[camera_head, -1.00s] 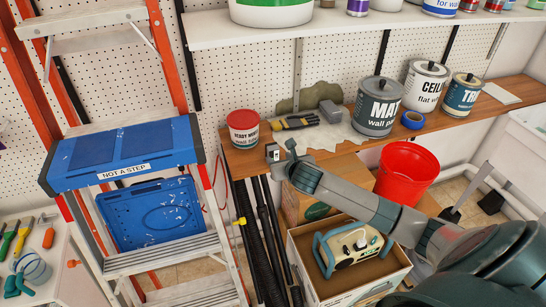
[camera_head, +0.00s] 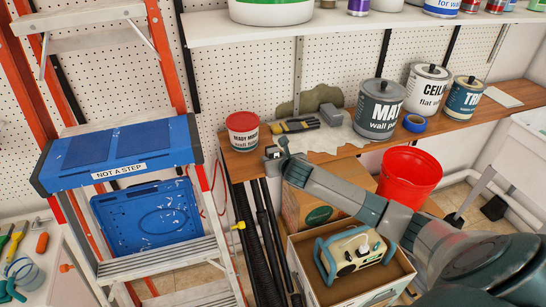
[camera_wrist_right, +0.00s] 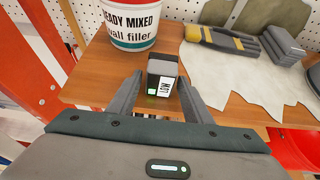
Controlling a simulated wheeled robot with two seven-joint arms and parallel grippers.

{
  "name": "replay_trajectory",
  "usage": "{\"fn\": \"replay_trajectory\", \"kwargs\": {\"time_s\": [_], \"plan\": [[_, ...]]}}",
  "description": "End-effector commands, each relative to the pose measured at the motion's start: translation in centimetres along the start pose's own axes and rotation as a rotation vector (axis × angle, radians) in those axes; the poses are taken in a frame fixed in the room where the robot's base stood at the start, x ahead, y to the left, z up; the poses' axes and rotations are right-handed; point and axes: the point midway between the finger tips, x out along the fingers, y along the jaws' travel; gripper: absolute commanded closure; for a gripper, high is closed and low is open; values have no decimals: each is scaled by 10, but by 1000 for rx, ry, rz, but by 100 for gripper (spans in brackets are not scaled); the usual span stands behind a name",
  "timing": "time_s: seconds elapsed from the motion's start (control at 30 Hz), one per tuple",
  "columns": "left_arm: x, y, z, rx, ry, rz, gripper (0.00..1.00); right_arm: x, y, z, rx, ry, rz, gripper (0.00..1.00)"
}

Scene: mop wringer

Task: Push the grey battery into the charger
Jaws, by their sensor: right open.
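A small dark block with a grey top, a white label and a green light (camera_wrist_right: 163,76) stands on the wooden bench near its front left edge. It looks like the charger with the battery, but I cannot tell where one ends and the other begins, or how deep the battery sits. My right gripper (camera_head: 275,150) is open at the block; in the right wrist view its two fingers (camera_wrist_right: 160,84) lie to the left and right of it. I cannot tell whether they touch it. In the head view the gripper partly hides the block. My left gripper is not in view.
A red-and-white filler tub (camera_head: 242,131) stands just behind the block. Yellow-and-black gloves (camera_wrist_right: 222,40), a grey block (camera_head: 331,115) and paint cans (camera_head: 379,108) are farther right on the bench (camera_head: 240,168). A red bucket (camera_head: 407,180) and a blue-topped stepladder (camera_head: 118,160) stand nearby.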

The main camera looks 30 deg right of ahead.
Motion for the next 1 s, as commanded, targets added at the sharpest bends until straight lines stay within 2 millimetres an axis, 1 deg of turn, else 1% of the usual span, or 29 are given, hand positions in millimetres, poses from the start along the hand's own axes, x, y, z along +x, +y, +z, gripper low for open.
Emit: {"fn": "replay_trajectory", "kwargs": {"time_s": [0.03,0.07,0.1,0.2,1.0], "plan": [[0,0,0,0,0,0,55,0,0,0,0,0,0,55],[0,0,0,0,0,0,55,0,0,0,0,0,0,59],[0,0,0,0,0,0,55,0,0,0,0,0,0,69],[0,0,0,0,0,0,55,0,0,0,0,0,0,89],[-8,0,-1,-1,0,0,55,-2,0,5,0,-2,0,89]]}}
